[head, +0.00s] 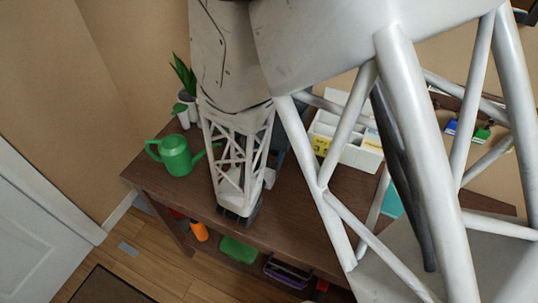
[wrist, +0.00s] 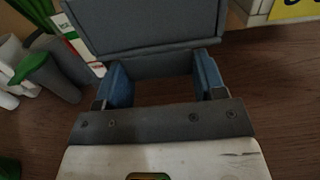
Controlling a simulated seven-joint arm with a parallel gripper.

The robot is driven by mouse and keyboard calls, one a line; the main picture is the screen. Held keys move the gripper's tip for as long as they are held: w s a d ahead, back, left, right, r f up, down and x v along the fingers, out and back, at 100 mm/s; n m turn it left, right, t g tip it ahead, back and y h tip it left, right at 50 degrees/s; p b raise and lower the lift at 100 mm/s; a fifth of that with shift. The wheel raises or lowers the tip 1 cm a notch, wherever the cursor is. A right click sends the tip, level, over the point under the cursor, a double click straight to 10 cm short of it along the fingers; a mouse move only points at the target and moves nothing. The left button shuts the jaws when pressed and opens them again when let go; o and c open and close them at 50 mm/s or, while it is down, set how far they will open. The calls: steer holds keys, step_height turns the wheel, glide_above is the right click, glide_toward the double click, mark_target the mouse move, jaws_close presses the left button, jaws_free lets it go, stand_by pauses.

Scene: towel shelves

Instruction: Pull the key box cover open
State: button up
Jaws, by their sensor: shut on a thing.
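The key box (wrist: 148,25) is a plain grey box, and its flat grey panel fills the top middle of the wrist view. A grey lower part (wrist: 165,66) of it, apparently the cover, sits between the blue pads of my gripper (wrist: 165,78). The pads stand wide apart and are shut on that part. In the head view, a dark grey piece of the box (head: 279,140) shows behind my wrist. My gripper (head: 238,215) points down over the table there, with its fingertips mostly hidden. How far the cover is open cannot be told.
A green watering can (head: 176,156) and a potted plant (head: 187,95) stand left on the brown table (head: 300,232). A white organizer (head: 357,154) is to the right. A blue key tag (head: 451,126) and a green key tag (head: 482,133) hang at the far right.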

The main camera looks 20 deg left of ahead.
steer(key=shift+s+r, duration=0.2)
steer(key=shift+r, duration=0.6)
steer(key=shift+s+r, duration=0.15)
steer(key=shift+r, duration=0.65)
steer(key=o, duration=1.3)
steer(key=shift+s, duration=0.15)
steer(key=shift+s, duration=3.8)
